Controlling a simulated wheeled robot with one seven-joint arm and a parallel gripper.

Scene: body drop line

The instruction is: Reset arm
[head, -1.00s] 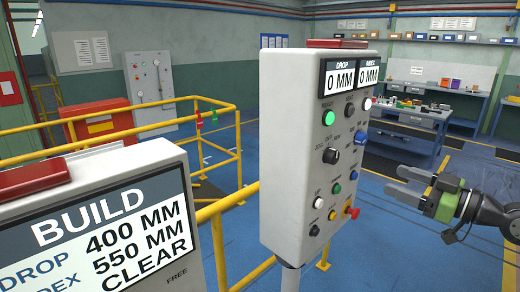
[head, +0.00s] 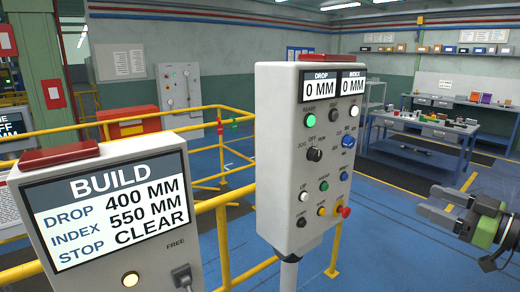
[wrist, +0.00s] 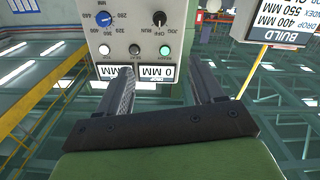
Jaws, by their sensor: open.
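A grey control panel (head: 300,232) on a post stands in the middle of the head view. Its two displays (head: 332,88) read DROP 0 MM and INDEX 0 MM. Below are a lit green button (head: 311,120), a black JOG/OFF/RUN knob (head: 314,154), a blue dial (head: 348,141) and a red button (head: 344,212). My gripper (head: 428,200) is right of the panel, apart from it, open and empty. In the wrist view my gripper (wrist: 160,64) has its two fingers spread, with the panel (wrist: 135,45) upside down beyond them.
A grey box with a BUILD screen (head: 110,208) stands at the left, reading DROP 400 MM, INDEX 550 MM, STOP CLEAR. Yellow railings (head: 210,205) run behind it. A blue workbench (head: 400,150) with small items is at the back right. Blue floor lies between.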

